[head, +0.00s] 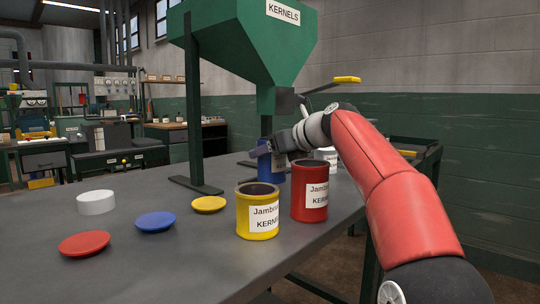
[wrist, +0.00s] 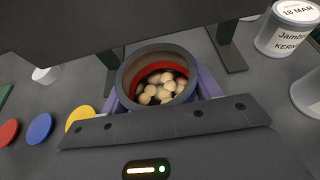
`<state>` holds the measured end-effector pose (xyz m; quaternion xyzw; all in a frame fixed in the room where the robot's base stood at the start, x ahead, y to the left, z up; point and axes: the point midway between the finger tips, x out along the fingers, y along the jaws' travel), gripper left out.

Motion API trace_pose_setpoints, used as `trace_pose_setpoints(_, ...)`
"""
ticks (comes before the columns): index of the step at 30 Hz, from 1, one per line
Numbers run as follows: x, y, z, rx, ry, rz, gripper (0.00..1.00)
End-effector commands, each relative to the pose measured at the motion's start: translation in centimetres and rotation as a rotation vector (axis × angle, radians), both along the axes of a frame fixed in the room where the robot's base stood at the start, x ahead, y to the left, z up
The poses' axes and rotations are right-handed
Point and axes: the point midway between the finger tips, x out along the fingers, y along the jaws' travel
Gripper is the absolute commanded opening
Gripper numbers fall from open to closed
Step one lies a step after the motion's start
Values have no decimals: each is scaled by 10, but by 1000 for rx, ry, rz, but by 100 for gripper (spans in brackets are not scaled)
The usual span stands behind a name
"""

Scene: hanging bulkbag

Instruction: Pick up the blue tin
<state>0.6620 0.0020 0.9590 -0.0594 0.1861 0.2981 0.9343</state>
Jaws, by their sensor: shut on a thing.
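The blue tin (head: 272,172) stands on the grey table below the hopper's spout, partly hidden by my gripper and the red tin. My gripper (head: 268,150) is at its upper part. In the wrist view a round tin (wrist: 158,80) with a dark rim and red inside sits between my two fingers (wrist: 160,90), one on each side. It holds pale kernels. My gripper is shut on it. Whether its base touches the table cannot be seen.
The red tin (head: 310,190) and yellow tin (head: 257,210) stand close in front. A white tin (head: 327,155) is behind. Green hopper (head: 250,40) hangs above on a stand (head: 193,110). Red (head: 84,244), blue (head: 155,222), yellow (head: 209,204) and white lids (head: 96,202) lie left.

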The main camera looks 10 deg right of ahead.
Motion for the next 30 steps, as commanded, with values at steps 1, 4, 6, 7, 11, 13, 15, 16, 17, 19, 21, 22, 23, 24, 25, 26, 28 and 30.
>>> trace_pose_setpoints(1,0,1,14,0,-2,2,35)
trace_pose_setpoints(4,-9,12,13,-1,-2,3,35)
trace_pose_setpoints(6,-18,25,12,-2,-3,3,35)
trace_pose_setpoints(7,-22,30,12,-1,-2,3,35)
trace_pose_setpoints(11,-42,57,13,-3,-3,4,35)
trace_pose_setpoints(13,-52,71,13,-2,-3,3,35)
trace_pose_setpoints(15,-63,86,13,-1,-2,4,35)
trace_pose_setpoints(16,-67,92,14,-2,-4,4,35)
trace_pose_setpoints(17,-71,98,13,-1,-2,4,35)
trace_pose_setpoints(19,-80,110,14,-1,-2,3,35)
trace_pose_setpoints(21,-88,121,13,-1,-2,4,35)
trace_pose_setpoints(22,-91,125,13,-1,-2,3,35)
trace_pose_setpoints(23,-94,129,14,0,-2,3,35)
trace_pose_setpoints(24,-97,133,14,0,-2,3,35)
trace_pose_setpoints(25,-99,136,14,0,-1,3,35)
trace_pose_setpoints(26,-100,138,13,0,-1,3,35)
trace_pose_setpoints(28,-104,143,13,0,-1,1,35)
trace_pose_setpoints(30,-105,145,13,0,-1,0,35)
